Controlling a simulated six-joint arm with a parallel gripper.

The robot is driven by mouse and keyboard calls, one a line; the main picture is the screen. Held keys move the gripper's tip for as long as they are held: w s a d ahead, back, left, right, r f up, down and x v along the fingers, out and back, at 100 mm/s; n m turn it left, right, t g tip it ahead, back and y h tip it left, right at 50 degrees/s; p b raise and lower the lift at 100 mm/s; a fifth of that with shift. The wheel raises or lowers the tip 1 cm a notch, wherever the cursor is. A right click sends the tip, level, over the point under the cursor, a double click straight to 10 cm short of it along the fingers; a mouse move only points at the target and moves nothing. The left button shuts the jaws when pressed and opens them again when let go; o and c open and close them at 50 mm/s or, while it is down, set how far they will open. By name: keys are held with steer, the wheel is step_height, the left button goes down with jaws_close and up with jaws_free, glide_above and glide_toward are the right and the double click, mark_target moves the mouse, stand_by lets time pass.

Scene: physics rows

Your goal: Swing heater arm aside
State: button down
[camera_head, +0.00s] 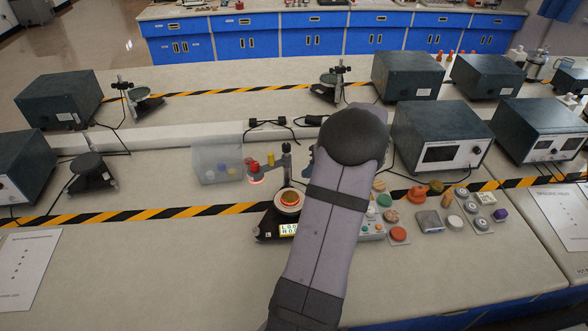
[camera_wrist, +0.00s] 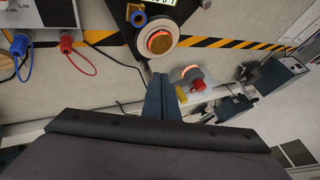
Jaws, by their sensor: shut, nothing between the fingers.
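The heater arm (camera_head: 268,171) reaches left from a grey post just behind the small round stage (camera_head: 288,199). Its glowing red end (camera_head: 257,181) sits left of the stage, not over it. Red and yellow parts stand on top of the arm. The stage carries a disc with an orange-lit rim and a lit display below. In the wrist view the stage (camera_wrist: 158,41) is beyond the fingertips, and the red glow (camera_wrist: 190,71) is right of them. My gripper (camera_wrist: 160,78) is shut and empty, close to the heater arm; contact cannot be told. In the head view my arm hides it.
A clear bin (camera_head: 205,152) with coloured pieces stands left of the heater arm. Grey instrument boxes (camera_head: 440,137) stand at the right. Several small knobs and parts (camera_head: 398,234) lie right of my arm. The bench front left (camera_head: 150,270) is clear.

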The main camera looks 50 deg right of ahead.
steer(key=w+a+p, duration=0.1)
steer(key=w+f+p, duration=0.1)
steer(key=w+a, duration=0.1)
steer(key=w, duration=0.1)
steer(key=shift+a+f+p, duration=0.2)
steer(key=shift+a+p, duration=0.1)
steer(key=shift+p, duration=0.1)
steer(key=shift+a, duration=0.1)
